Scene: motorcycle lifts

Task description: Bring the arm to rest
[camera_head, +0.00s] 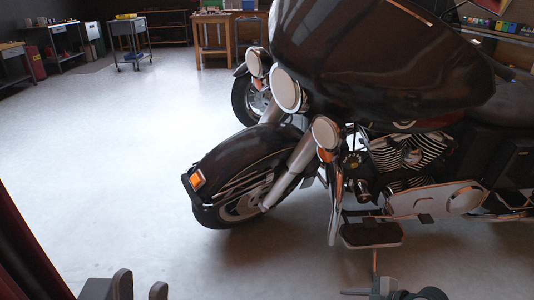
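My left gripper (140,286) shows at the bottom left edge of the head view. Its two dark rounded fingers stand apart with a gap between them, and I see nothing held there. Most of its body is cut off by the lower edge. It is low in front of the motorcycle, apart from it.
A dark motorcycle (375,60) fills the right half, its front wheel (240,203) turned toward the left. A wooden table (212,42) and a cart (129,42) stand behind. The grey floor (100,150) at left is clear.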

